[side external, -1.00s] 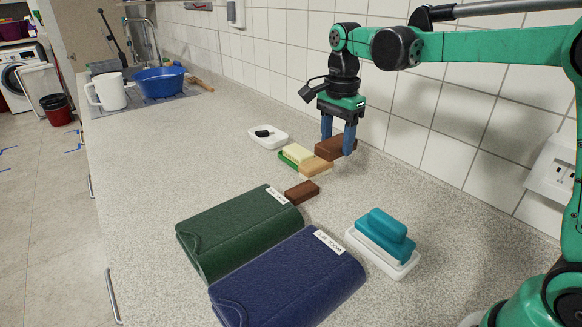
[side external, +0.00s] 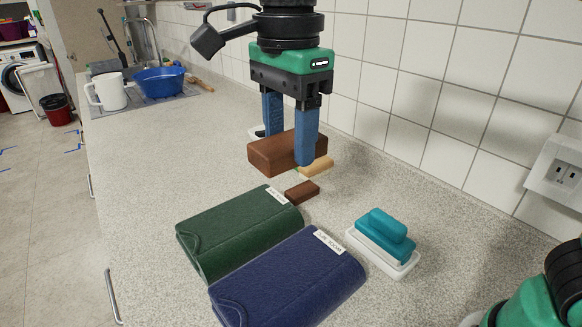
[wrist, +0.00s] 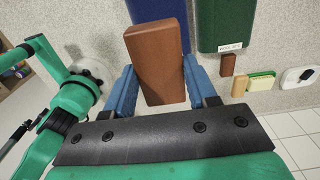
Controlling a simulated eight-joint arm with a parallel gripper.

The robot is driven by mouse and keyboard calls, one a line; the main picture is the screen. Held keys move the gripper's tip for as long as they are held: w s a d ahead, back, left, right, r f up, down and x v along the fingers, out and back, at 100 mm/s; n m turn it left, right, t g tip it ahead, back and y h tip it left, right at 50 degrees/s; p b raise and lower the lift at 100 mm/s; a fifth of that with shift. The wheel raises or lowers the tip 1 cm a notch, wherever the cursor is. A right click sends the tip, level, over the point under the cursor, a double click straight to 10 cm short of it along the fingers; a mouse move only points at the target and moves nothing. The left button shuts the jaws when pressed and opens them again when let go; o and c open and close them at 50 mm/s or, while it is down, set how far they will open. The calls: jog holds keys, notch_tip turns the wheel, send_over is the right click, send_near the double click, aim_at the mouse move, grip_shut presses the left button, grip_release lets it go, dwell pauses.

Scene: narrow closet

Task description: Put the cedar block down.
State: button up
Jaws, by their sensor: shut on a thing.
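The reddish-brown block I take to be the cedar block (side external: 270,152) is held in my gripper (side external: 289,150). The two blue fingers are shut on its sides. It hangs in the air, and the counter (side external: 160,160) shows below. In the wrist view the block (wrist: 158,55) sits between the fingers, its long end pointing away from the palm. A smaller dark brown block (side external: 302,193) lies on the counter below, beside the green folder. A tan block (side external: 318,167) lies partly hidden behind the held block.
A teal brush (side external: 385,235) stands on a white tray (side external: 405,270) at right. A white dish (wrist: 290,76) and yellow-green sponge (wrist: 262,82) lie near the tiled wall.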

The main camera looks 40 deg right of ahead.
aim_at(290, 277)
notch_tip(290, 277, down, 20)
jog(key=shift+s+r, duration=0.1)
jog(key=shift+r, duration=0.1)
dwell(0.4)
jog(key=shift+f, duration=0.15)
jog(key=o, duration=1.2)
jog(key=shift+o, duration=0.2)
notch_tip(290, 277, up, 12)
jog(key=d+f+n+t, duration=0.2)
jog(key=d+n+t, duration=0.1)
jog(key=d+n, duration=0.4)
jog(key=d+f+n+t, duration=0.2)
jog(key=d+n+t, duration=0.2)
jog(key=d+n, duration=0.3)
jog(key=shift+s+f+n, duration=0.3)
jog(key=shift+s+n, duration=0.1)
jog(key=shift+n, duration=1.6)
